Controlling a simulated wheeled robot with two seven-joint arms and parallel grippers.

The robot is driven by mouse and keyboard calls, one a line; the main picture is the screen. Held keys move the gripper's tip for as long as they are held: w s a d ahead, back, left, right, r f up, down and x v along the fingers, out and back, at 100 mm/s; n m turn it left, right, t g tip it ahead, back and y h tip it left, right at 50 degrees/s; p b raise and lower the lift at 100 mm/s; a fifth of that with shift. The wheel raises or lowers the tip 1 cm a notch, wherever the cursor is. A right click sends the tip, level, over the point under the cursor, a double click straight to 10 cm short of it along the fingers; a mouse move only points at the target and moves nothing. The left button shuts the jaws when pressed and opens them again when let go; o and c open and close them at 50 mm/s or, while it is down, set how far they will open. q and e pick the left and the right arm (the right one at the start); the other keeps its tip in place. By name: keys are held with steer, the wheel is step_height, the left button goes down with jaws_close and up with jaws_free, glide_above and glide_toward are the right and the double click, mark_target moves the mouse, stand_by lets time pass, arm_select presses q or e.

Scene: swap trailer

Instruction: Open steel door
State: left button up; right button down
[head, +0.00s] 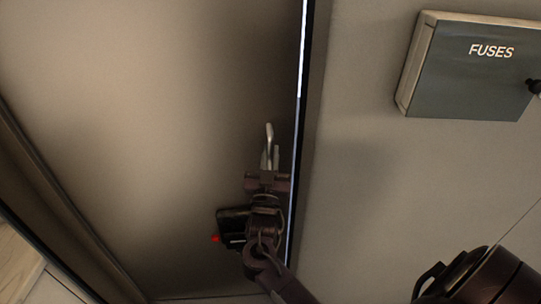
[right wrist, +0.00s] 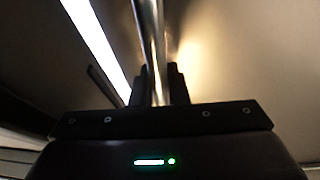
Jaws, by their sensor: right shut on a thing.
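The steel door (head: 150,130) is a plain beige-grey panel filling the left half of the head view. Its metal handle (head: 269,136) is a slim upright bar near the door's right edge. My right gripper (head: 268,168) is shut on the handle's lower part. In the right wrist view the shiny handle bar (right wrist: 151,45) runs up from between the fingers of my right gripper (right wrist: 158,88). The lower end of the handle is hidden by the gripper. My left gripper is not in view.
A bright narrow strip (head: 299,60) runs along the door's right edge, beside a grey wall (head: 370,190). A grey box marked FUSES (head: 470,75) juts from that wall at upper right. A wooden floor patch (head: 15,265) shows at lower left.

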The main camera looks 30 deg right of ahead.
steer(key=w+d+n+t+y+b, duration=0.2)
steer(key=w+d+y+b, duration=0.2)
steer(key=w, duration=0.8)
steer(key=shift+d+t+b, duration=0.3)
steer(key=shift+d+b, duration=0.7)
steer(key=shift+d, duration=0.2)
steer(key=c, duration=1.4)
jaws_free()
steer(key=b+v, duration=0.1)
steer(key=v, duration=0.7)
